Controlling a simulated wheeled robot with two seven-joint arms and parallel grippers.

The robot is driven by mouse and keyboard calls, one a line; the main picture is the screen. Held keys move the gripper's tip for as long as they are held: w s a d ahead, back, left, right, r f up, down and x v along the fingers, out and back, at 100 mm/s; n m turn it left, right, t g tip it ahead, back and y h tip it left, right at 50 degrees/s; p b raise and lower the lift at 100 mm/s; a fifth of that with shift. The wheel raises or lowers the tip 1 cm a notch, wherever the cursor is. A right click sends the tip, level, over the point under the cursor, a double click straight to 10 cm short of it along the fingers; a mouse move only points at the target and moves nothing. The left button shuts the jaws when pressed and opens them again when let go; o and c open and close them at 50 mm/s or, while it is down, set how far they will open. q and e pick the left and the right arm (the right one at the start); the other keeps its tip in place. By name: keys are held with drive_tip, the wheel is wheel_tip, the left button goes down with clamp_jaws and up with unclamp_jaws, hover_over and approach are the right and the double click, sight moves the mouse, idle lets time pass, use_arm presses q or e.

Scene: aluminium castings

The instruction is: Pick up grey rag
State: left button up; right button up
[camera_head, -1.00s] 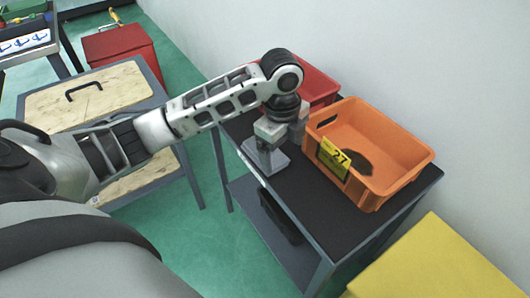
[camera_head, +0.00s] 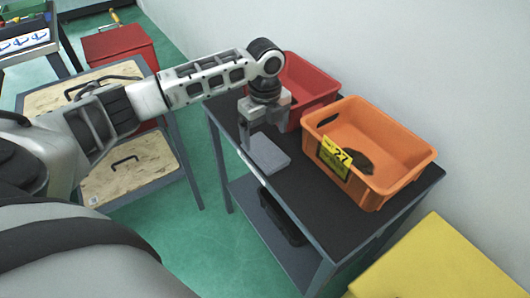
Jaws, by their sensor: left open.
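The grey rag (camera_head: 269,154) appears as a flat, folded rectangle on the dark top of the workbench (camera_head: 305,190), left of the orange crate. My left gripper (camera_head: 263,130) points down just beyond the rag's far edge, near the red crate. Its fingers are apart with nothing between them. The rag lies clear of the jaws; whether a fingertip touches its edge I cannot tell. My right gripper is not in view.
An orange crate (camera_head: 400,188) with a yellow "27" label (camera_head: 335,153) holds a dark item (camera_head: 357,161). A red crate (camera_head: 305,80) stands behind my gripper. A black item (camera_head: 282,217) lies on the lower shelf. A yellow surface (camera_head: 435,265) is at front right.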

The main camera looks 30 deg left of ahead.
sight(265, 149)
use_arm(q)
drive_tip(key=shift+w+a+f, duration=0.1)
drive_tip(key=shift+f, duration=1.25)
drive_tip(key=shift+w+a+f, duration=0.1)
drive_tip(key=shift+f, duration=1.25)
drive_tip(key=c, duration=1.1)
